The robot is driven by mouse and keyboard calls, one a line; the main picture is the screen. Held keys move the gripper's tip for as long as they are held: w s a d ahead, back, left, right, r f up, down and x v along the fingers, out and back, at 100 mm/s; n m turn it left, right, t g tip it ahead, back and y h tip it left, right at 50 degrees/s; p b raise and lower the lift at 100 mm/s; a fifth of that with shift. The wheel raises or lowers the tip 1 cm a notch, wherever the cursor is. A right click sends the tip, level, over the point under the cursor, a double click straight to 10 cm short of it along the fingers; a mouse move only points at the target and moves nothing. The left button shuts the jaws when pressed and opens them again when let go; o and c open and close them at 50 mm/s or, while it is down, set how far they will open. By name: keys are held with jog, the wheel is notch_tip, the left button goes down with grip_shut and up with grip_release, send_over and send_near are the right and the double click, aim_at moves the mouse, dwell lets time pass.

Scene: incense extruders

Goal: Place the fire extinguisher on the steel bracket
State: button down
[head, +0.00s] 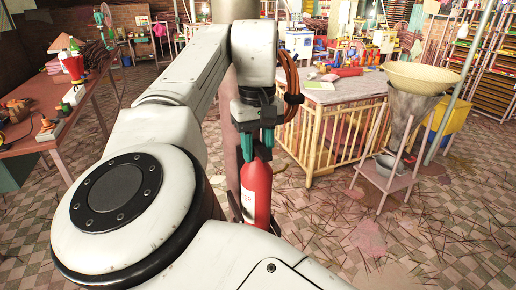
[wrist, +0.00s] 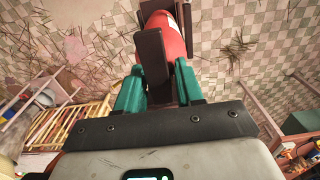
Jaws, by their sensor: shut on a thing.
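My gripper (head: 257,140), with teal fingers, is shut on the top of the red fire extinguisher (head: 257,192). The extinguisher hangs upright below the fingers, close to the grey pillar. In the wrist view, its red body (wrist: 160,22) shows beyond my gripper (wrist: 160,90), with a dark bar between the fingers and partly over the red. Dark parts of the steel bracket (head: 235,206) show at the extinguisher's lower left and near its base. My arm hides some of this area, and I cannot tell whether the extinguisher touches or rests on the bracket.
The pillar (head: 232,160) stands right behind the extinguisher. A yellow-railed table (head: 325,135) is to the right, and a funnel on a stand (head: 410,100) is further right. A cluttered workbench (head: 75,95) is at left. Tiled floor at front right is mostly clear, with scattered sticks.

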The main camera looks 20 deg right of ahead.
jog(key=shift+f+b, duration=0.6)
jog(key=shift+f, duration=0.1)
jog(key=c, duration=0.7)
grip_release()
jog(key=shift+f, duration=0.2)
jog(key=shift+r, duration=0.1)
notch_tip(320, 180, up, 12)
jog(key=shift+r, duration=0.1)
